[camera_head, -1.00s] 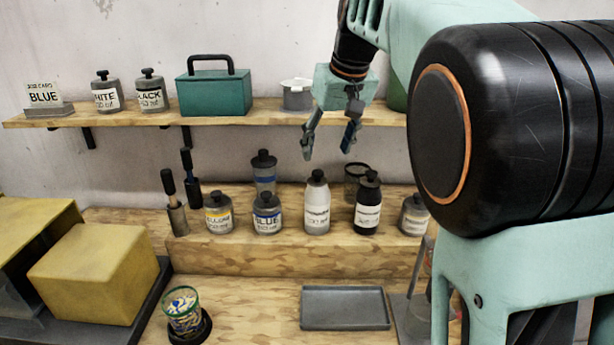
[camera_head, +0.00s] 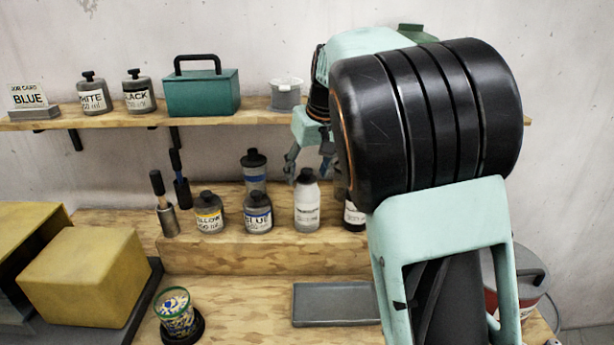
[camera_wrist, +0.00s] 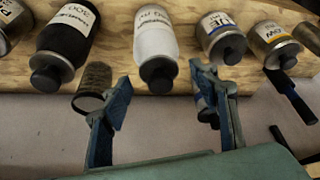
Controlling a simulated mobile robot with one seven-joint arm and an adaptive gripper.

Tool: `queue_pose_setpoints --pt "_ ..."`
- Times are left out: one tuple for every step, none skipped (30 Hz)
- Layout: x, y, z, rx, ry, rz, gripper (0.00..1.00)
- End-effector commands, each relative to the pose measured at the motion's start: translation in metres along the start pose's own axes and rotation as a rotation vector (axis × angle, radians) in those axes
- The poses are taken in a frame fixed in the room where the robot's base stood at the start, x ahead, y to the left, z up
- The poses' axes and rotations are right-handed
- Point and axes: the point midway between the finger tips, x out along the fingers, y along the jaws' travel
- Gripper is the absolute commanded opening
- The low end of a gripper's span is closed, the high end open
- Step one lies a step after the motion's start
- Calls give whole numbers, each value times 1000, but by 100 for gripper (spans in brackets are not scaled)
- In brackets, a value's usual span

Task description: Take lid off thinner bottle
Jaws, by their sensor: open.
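The white bottle (camera_head: 306,207) with a black lid (camera_head: 306,175) stands upright on the raised wooden step; its label is too blurred to read surely as thinner. In the wrist view the white bottle (camera_wrist: 156,38) appears inverted, its lid (camera_wrist: 158,72) toward my gripper. My gripper (camera_head: 308,160) is open and empty, close by the lid in the head view. In the wrist view my gripper (camera_wrist: 160,82) has its fingers on either side of the lid's line, with a gap; contact does not show.
A black bottle (camera_wrist: 68,38) and the blue paint bottle (camera_wrist: 220,35) flank the white one closely. The yellow bottle (camera_head: 209,214) is farther left. A dark mesh cup (camera_wrist: 94,82) is near one finger. The wall shelf (camera_head: 235,113) is above; a grey tray (camera_head: 335,303) lies empty below.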

Motion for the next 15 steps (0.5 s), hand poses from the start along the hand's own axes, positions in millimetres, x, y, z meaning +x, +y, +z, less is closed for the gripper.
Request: queue_pose_setpoints --pt "0 0 0 0 0 0 55" --pt "0 0 0 0 0 0 53" --pt "0 0 0 0 0 0 48" --pt "0 0 0 0 0 0 45" --pt "0 0 0 0 0 0 42" --pt "0 0 0 0 0 0 37" --pt "0 0 0 0 0 0 34" --pt "0 0 0 0 0 0 31" --pt "0 0 0 0 0 0 26" --pt "0 0 0 0 0 0 24" --pt "0 0 0 0 0 0 23" --pt "0 0 0 0 0 0 23" --pt "0 0 0 0 0 0 23" --pt "0 0 0 0 0 0 23" --pt "0 0 0 0 0 0 23"
